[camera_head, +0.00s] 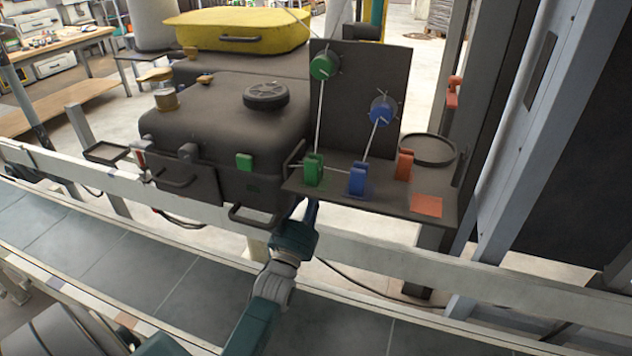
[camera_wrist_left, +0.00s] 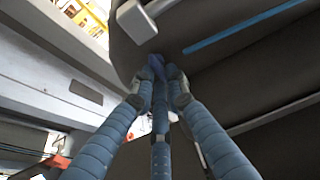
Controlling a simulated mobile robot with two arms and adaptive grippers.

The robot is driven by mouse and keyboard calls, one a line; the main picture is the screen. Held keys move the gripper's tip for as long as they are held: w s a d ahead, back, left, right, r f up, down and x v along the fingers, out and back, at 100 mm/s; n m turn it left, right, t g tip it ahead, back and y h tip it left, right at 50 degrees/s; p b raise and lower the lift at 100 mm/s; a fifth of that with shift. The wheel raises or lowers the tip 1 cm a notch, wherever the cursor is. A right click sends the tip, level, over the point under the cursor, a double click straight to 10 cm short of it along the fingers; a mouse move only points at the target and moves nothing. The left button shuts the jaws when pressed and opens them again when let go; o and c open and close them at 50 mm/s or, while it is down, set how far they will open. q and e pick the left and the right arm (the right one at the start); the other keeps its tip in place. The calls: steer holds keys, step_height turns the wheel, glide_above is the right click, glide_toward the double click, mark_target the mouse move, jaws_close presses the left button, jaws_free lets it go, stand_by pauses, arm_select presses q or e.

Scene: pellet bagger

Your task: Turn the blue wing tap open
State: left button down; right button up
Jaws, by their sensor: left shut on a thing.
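My left gripper (camera_head: 308,208) reaches up from below to the front edge of the dark shelf (camera_head: 400,200), beside the dark tank. In the left wrist view its fingers (camera_wrist_left: 158,80) are closed together on a small dark blue piece (camera_wrist_left: 157,65), which I take for the blue wing tap. The fingers cover most of it, so its angle cannot be told. In the head view the gripped piece is hidden. A blue block (camera_head: 358,178) stands on the shelf, and a blue round knob (camera_head: 383,110) is on the upright panel. My right gripper is not in view.
A green block (camera_head: 313,170) and an orange block (camera_head: 404,165) also stand on the shelf. The dark tank (camera_head: 215,130) with a round black cap is to the left. A pale rail (camera_head: 400,250) runs close below the shelf.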

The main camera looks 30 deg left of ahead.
arm_select(q)
steer(key=shift+f+n, duration=0.1)
steer(key=shift+n, duration=0.3)
steer(key=c, duration=1.7)
jaws_free()
steer(key=shift+c, duration=0.2)
steer(key=v, duration=1.2)
steer(key=shift+d, duration=0.1)
